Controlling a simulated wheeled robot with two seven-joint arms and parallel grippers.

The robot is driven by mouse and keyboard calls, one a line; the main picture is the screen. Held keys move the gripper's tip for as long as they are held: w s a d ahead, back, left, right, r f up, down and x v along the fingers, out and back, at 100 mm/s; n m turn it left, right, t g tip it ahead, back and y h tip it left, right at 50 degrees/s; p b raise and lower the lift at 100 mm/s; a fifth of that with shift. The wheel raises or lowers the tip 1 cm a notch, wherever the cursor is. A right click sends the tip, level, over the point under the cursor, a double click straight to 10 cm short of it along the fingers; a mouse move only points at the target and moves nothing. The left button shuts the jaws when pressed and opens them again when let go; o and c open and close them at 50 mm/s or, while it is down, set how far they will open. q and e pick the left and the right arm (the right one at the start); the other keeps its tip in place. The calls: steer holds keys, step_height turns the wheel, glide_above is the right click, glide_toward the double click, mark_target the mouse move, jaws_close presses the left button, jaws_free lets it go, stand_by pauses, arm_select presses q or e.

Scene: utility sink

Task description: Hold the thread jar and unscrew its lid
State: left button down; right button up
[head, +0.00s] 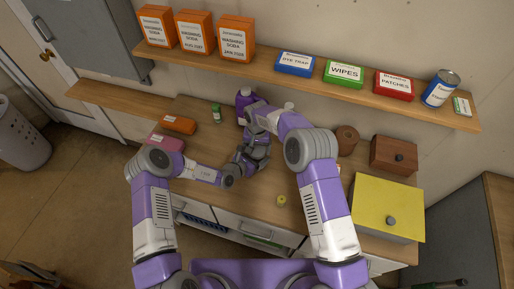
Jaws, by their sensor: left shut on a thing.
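My two arms meet over the middle of the wooden counter. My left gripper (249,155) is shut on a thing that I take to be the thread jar. The jar and its lid are hidden behind my grippers and wrists. My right gripper (257,132) is just above and beyond the left one, close to it. Its fingers are too small and covered to tell whether they are open.
A small yellow-green round thing (281,200) lies in front. A green bottle (216,113) and an orange box (179,124) are left; a brown drawer box (394,155) and yellow-topped box (388,208) are right.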

steer(key=shift+o, duration=0.8)
steer(key=shift+r, duration=0.1)
step_height(320, 180, up, 4)
steer(key=shift+r, duration=0.2)
steer(key=m, duration=0.1)
steer(key=r+m, duration=0.1)
steer(key=m, duration=0.1)
steer(key=shift+s, duration=0.2)
steer(key=r+m, duration=0.2)
steer(key=m, duration=0.1)
steer(key=shift+w+m, duration=0.2)
steer(key=shift+m, duration=0.1)
steer(key=shift+f, duration=3.8)
steer(key=c, duration=1.1)
